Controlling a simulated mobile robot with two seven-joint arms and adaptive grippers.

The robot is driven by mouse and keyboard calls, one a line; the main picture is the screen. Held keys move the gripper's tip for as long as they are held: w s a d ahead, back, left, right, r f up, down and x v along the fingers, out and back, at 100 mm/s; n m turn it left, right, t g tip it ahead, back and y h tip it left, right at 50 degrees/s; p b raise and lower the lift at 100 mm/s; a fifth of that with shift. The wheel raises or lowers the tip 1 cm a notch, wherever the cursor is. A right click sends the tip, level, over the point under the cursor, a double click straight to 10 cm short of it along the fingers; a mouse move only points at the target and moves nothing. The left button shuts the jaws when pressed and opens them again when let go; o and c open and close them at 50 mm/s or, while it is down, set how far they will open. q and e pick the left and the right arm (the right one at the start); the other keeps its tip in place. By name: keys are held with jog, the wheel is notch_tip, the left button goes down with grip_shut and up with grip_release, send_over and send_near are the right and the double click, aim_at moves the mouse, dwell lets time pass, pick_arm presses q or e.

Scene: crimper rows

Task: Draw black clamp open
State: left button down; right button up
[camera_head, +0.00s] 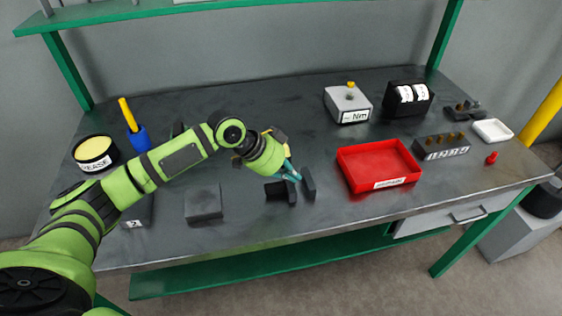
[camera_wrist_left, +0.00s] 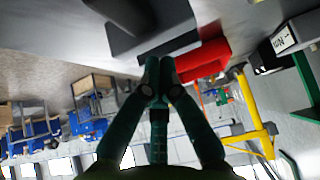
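The black clamp (camera_head: 279,191) stands near the front middle of the table, with a dark upright plate (camera_head: 308,183) on its right and a gap between the two. My left gripper (camera_head: 295,177) points down at this gap from behind, its teal fingers close to the dark parts. In the left wrist view its fingertips (camera_wrist_left: 158,76) meet just below a dark slab (camera_wrist_left: 150,30). The fingers look shut; whether they pinch a thin edge of the clamp is hidden. My right gripper is not in view.
A red tray (camera_head: 349,171) lies to the right of the clamp, and a grey block (camera_head: 203,205) to its left. A grey box marked Nm (camera_head: 348,102) and a black counter (camera_head: 390,101) stand at the back. A grease tin (camera_head: 94,151) is at the far left.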

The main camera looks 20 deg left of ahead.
aim_at(274, 187)
pick_arm(q)
jog(key=shift+x, duration=1.05)
jog(key=shift+s+a+p, duration=0.2)
jog(key=shift+a+p, duration=0.1)
jog(key=s+a, duration=0.1)
jog(key=a, duration=0.1)
jog(key=s+a+p, duration=0.1)
jog(key=s+a, duration=0.1)
jog(key=a, duration=0.1)
jog(key=shift+s+f, duration=0.15)
jog(key=shift+s, duration=0.05)
jog(key=shift+s+a, duration=0.1)
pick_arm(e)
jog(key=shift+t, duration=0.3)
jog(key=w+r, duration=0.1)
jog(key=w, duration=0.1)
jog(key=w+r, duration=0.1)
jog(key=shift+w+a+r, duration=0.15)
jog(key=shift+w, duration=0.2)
